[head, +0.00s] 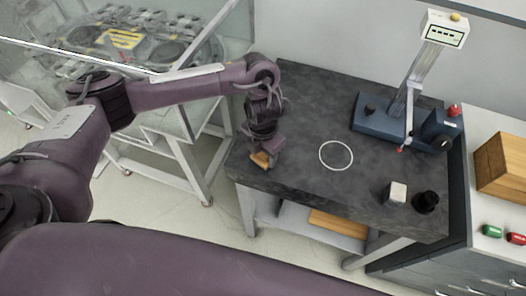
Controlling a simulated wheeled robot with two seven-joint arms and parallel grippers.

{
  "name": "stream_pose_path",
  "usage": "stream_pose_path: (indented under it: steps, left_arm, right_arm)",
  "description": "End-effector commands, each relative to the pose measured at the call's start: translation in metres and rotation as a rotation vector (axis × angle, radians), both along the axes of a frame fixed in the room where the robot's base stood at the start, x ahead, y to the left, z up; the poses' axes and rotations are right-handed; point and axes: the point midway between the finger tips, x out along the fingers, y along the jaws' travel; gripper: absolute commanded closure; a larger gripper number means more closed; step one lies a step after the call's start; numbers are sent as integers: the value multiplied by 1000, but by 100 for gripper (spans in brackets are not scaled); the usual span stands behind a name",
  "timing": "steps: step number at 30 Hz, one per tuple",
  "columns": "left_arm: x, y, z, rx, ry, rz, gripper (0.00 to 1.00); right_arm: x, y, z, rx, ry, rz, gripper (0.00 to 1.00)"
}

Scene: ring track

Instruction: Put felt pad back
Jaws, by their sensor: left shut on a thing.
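My left gripper (264,152) points down at the left front part of the dark worktop (310,100). It is shut on a small orange-brown piece (260,160), which looks like the felt pad. The gripper hides most of the piece, and I cannot tell whether it touches the worktop. A thin white ring outline (336,155) is on the worktop to the right of the gripper, and its inside is empty. My right gripper is not in view.
A blue-based instrument (376,118) with a tall column and display stands at the back right. A pale block (396,192) and a black knobbed piece (426,202) sit at the front right. A wooden box (502,165) is on the white counter. The worktop's middle is clear.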

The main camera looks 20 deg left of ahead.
Motion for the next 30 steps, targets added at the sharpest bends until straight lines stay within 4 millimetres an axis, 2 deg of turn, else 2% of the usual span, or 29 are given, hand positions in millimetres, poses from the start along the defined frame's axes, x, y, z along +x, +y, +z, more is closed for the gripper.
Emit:
stream_pose_path:
  steps: [1,2,7,15,19,30]
  left_arm:
    - [0,0,-4,0,0,0,68]
    - [0,0,-3,0,0,0,45]
    - [0,0,-2,0,0,0,24]
    - [0,0,-1,0,0,0,24]
    - [1,0,8,0,-2,-1,24]
    - [2,1,77,1,-7,-1,24]
  right_arm:
    - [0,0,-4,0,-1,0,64]
    - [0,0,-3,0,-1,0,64]
    - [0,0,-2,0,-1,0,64]
    - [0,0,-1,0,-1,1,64]
    - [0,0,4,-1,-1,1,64]
    - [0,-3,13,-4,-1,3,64]
